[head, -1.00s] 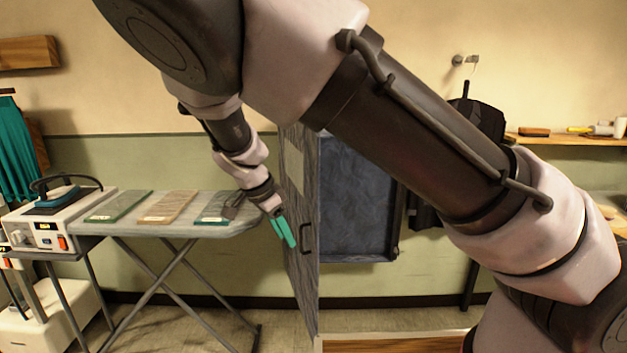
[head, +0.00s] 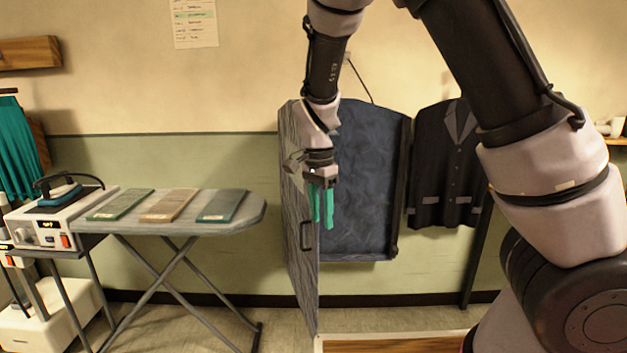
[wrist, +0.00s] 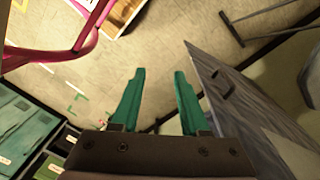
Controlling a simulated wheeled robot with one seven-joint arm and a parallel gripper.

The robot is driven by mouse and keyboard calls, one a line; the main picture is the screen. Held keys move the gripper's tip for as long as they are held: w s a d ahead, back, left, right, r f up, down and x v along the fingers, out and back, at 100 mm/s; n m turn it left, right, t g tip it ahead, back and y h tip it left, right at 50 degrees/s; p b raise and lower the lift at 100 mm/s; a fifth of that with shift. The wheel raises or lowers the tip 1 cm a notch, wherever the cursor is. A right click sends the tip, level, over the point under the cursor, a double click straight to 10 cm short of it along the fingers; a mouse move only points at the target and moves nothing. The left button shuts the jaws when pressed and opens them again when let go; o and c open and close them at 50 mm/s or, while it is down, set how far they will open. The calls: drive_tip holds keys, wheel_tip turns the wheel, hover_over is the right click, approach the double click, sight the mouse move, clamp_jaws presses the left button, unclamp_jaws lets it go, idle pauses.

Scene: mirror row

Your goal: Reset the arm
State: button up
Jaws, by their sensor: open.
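My gripper (head: 322,222) hangs with its green fingers pointing down, in front of the open door (head: 299,215) of a wall cabinet (head: 355,190). In the wrist view my gripper (wrist: 157,75) has its two green fingers apart, with only floor visible between them. The grey door (wrist: 245,105) is to the right of the fingers there, and I cannot tell how close it is. My arm comes down from the top of the head view, bent at the elbow.
An ironing board (head: 250,212) carries several flat boards, with a steam iron station (head: 55,225) at its left. A dark jacket (head: 445,165) hangs right of the cabinet. Bare floor (head: 200,325) shows below the ironing board.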

drive_tip(key=s+d+r+n+t+y, duration=0.25)
drive_tip(key=d+r+y, duration=0.25)
drive_tip(key=d+r, duration=1)
drive_tip(key=s+d+r+n+t+h, duration=0.2)
drive_tip(key=s+d+r+t, duration=0.3)
drive_tip(key=s+d+r, duration=0.3)
drive_tip(key=shift+s+r+n, duration=0.65)
drive_tip(key=shift+s+n, duration=0.15)
drive_tip(key=shift+n, duration=0.05)
drive_tip(key=shift+a, duration=0.1)
